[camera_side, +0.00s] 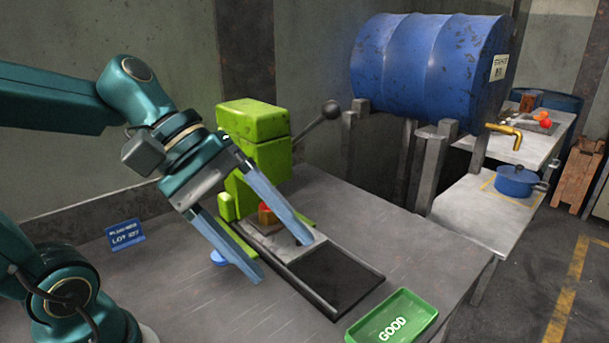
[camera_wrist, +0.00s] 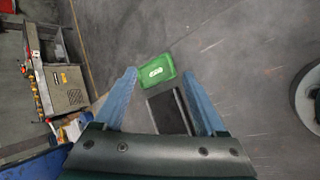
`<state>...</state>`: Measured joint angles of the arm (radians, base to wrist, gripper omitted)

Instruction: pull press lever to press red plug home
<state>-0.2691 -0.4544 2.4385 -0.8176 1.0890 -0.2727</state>
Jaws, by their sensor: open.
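The green press (camera_side: 255,120) stands on the table in the side view. Its lever, a dark rod with a ball knob (camera_side: 331,110), slants up to the right from the press head. The red plug (camera_side: 264,206) shows as a small red top on a brown block under the head. How deep it sits I cannot tell. My gripper (camera_side: 280,257) is open, its blue-grey fingers slanting down in front of the press, apart from the lever knob. One finger crosses the view close to the plug. The wrist view shows the open fingers (camera_wrist: 159,75); lever and plug do not show there.
A dark mat (camera_side: 325,274) lies on the rail in front of the press; a green GOOD tray (camera_side: 392,318) stands at the table's front edge. A blue label stand (camera_side: 126,234) is at left. Space around the knob looks clear.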

